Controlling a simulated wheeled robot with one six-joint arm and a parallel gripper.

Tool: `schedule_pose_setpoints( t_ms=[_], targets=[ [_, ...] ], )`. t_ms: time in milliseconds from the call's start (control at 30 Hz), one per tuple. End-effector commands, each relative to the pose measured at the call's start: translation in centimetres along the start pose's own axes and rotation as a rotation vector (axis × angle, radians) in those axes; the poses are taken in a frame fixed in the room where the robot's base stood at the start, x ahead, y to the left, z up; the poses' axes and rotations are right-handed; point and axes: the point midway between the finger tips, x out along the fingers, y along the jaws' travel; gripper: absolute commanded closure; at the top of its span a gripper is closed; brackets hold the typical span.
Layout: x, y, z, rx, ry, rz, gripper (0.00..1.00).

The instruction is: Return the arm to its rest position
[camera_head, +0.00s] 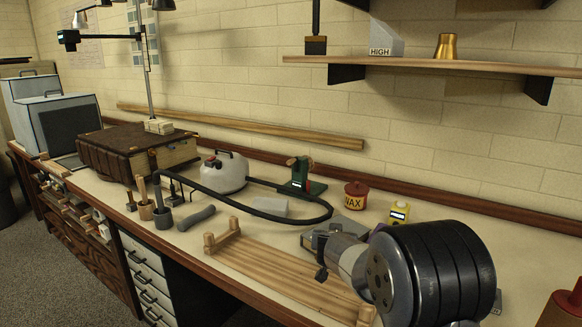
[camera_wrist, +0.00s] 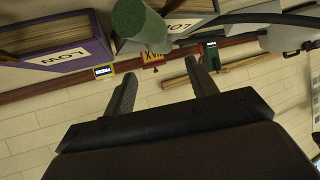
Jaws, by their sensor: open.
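My arm (camera_head: 435,270) shows at the lower right of the head view, over the bench's front right part. My gripper (camera_wrist: 161,70) is in the middle of the wrist view, with its two dark fingers spread apart. Nothing is between the fingers. The wrist view is turned over, with the block wall below and bench things at the top. In the head view I cannot clearly make out the fingers, which the arm may hide.
A wall shelf (camera_head: 430,66) is above. A green cylinder (camera_wrist: 138,20) shows beyond the fingers.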

Motion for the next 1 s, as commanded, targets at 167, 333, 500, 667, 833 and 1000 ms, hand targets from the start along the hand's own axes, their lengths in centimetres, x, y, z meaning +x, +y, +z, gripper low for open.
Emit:
schedule_pose_setpoints(
  t_ms=[167,333,500,667,833,1000],
  targets=[
    [2.6,0.0,-0.1,-0.001,-0.002,0.001,0.46],
    [4.9,0.0,-0.1,0.000,-0.002,0.001,0.46],
    [7.0,0.1,0.3,0.000,-0.002,0.001,0.46],
    [7.5,0.0,0.9,0.000,0.001,0.000,0.46],
    [7.4,0.0,0.7,-0.001,0.000,0.000,0.46],
    [7.4,0.0,0.7,-0.001,0.000,0.000,0.46]
  ],
)
